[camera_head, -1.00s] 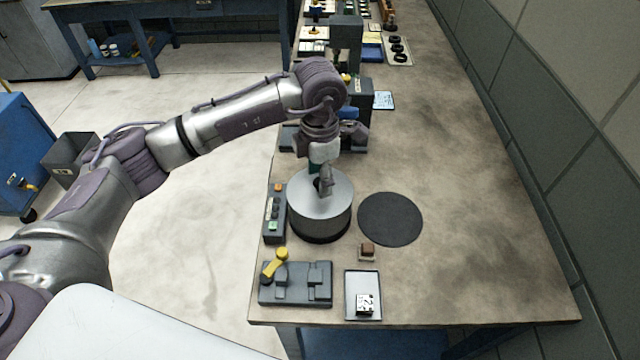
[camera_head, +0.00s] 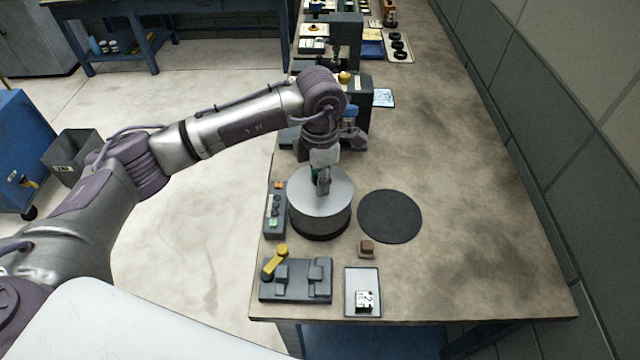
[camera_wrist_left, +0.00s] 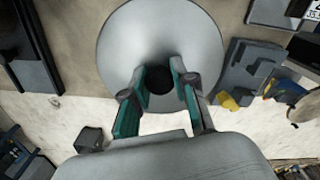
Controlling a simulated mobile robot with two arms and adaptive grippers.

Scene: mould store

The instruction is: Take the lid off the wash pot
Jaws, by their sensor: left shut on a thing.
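I see no gap between lid and pot. My left gripper (camera_head: 323,188) points down over the lid's middle. In the left wrist view my left gripper (camera_wrist_left: 171,82) has its green-padded fingers on either side of the lid's black knob (camera_wrist_left: 184,74), shut on it. The fingers hide the knob in the head view. My right gripper is out of view.
A round black mat (camera_head: 390,216) lies empty just right of the pot. A control box (camera_head: 274,210) stands close at its left. A grey fixture with a yellow handle (camera_head: 296,281), a small brown block (camera_head: 367,247) and a tray (camera_head: 362,276) are in front. The bench's right side is clear.

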